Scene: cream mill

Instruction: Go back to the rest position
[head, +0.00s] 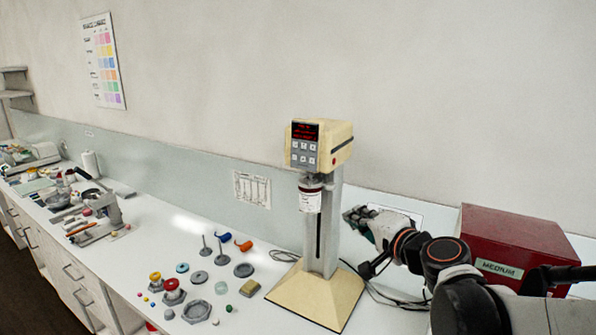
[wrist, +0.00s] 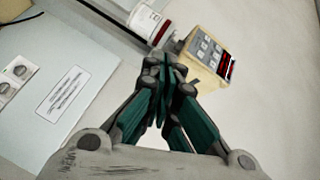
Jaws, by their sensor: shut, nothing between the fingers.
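My gripper (head: 352,219) is to the right of the mill's column in the head view, raised above the bench. In the wrist view my gripper (wrist: 165,62) has its green-padded fingers closed together with nothing between them. The cream mill (head: 318,292) stands on the bench, with a cream head (head: 340,148), a red-lit display and a grey column. A white jar (head: 311,200) with a dark lid band hangs under the mill's head. In the wrist view the jar (wrist: 148,22) and the mill's head (wrist: 208,55) show just beyond my fingertips; I cannot tell whether they touch.
A red box (head: 515,240) labelled MEDIUM stands at the right, behind my arm. Dark cables (head: 375,290) lie by the mill's base. Several small discs, knobs and balls lie left of the mill, including a grey hexagonal piece (head: 196,311). The wall rises behind the bench.

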